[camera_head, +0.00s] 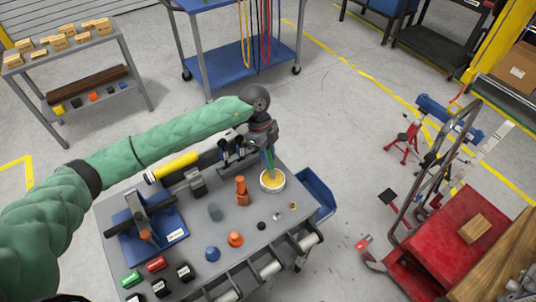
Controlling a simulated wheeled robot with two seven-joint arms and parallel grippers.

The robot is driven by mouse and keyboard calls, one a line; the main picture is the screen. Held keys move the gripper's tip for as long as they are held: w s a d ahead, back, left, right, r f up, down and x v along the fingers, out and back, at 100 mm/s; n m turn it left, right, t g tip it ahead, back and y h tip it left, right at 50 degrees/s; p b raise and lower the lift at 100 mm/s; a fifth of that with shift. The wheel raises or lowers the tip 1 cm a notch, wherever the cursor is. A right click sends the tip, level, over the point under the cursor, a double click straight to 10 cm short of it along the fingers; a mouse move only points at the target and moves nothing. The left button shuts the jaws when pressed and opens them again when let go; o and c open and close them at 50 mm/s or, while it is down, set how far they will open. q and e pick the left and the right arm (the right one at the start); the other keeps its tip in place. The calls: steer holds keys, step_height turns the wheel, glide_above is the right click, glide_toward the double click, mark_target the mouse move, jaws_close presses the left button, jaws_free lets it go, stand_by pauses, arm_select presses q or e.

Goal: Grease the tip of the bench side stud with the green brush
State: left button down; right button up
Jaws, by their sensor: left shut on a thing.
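My left gripper (268,143) reaches over the grey bench from the left and points down. It is shut on the green brush (269,158), held roughly upright. The brush's lower end is at the round white tub (263,187) with yellow contents; I cannot tell whether it touches them. A blue fixture (170,219) with a dark bar across it stands at the bench's left. A small orange piece (146,235) shows on its near side; I cannot tell for sure which part is the bench side stud. My right gripper is not in view.
A yellow-and-black tool (173,166) lies at the back. A blue bin (318,190) is at the right edge. A red cart (450,245) stands further right.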

mark_target(268, 147)
arm_select(q)
steer(key=shift+f, duration=0.65)
stand_by(1.5)
steer(key=shift+r, duration=0.1)
steer(key=shift+r+p, duration=1.7)
steer(key=shift+r, duration=1.75)
